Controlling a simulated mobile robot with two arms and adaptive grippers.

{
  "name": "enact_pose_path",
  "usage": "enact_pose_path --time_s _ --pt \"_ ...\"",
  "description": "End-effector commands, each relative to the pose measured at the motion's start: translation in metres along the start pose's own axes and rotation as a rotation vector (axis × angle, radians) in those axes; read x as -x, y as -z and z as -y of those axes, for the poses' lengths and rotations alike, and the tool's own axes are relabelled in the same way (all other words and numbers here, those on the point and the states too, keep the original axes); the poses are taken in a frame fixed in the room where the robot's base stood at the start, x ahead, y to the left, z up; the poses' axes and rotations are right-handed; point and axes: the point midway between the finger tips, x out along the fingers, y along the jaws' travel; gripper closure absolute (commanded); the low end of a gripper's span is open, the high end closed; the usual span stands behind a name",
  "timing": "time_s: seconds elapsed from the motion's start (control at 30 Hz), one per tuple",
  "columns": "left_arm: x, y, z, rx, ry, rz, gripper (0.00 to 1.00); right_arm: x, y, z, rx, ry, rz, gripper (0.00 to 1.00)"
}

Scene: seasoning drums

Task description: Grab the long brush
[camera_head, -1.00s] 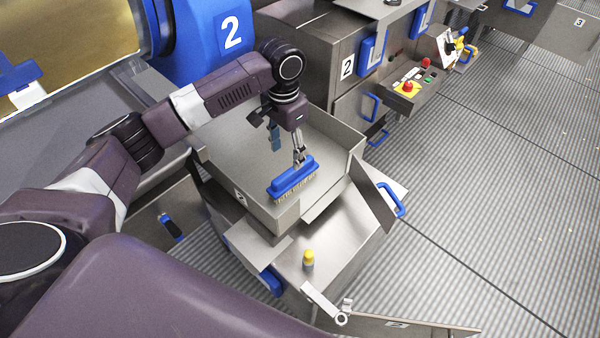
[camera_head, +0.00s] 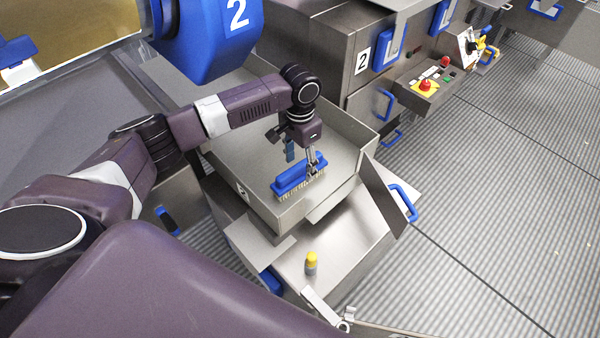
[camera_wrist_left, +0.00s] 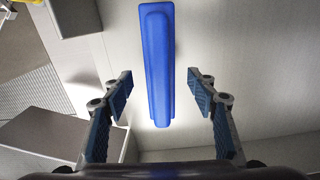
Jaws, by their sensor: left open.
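The long brush is a blue bar-shaped block (camera_head: 296,177) with pale bristles below. It lies in the metal tray (camera_head: 262,207) in the head view. My left gripper (camera_head: 301,160) is over the brush, pointing down, with one finger overlapping its right part in the picture. In the left wrist view the brush's blue back (camera_wrist_left: 158,60) runs lengthwise between the two open fingers (camera_wrist_left: 162,92), with a gap on each side. The jaws are not closed on it. My right gripper is not in view.
A large blue drum part (camera_head: 205,45) marked 2 is behind my arm. A blue-handled panel (camera_head: 392,195) is at the tray's right. Open floor lies to the right.

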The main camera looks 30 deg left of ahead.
Motion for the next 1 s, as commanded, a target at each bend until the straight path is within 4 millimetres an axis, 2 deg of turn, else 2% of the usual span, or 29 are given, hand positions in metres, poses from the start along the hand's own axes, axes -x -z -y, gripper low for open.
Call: enact_pose_path --time_s 0.13,0.37,0.8,1.0 --pt "-0.015 -0.001 0.0 0.001 0.001 0.0 0.47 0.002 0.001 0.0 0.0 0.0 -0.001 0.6" --pt "-0.018 0.0 0.0 0.0 0.001 -0.001 0.47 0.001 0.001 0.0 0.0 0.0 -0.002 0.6" --pt "-0.017 0.0 0.0 0.0 0.001 -0.001 0.93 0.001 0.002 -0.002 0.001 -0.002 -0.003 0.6" --pt "-0.017 0.0 0.0 0.0 0.001 -0.002 0.93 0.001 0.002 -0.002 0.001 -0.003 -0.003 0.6"
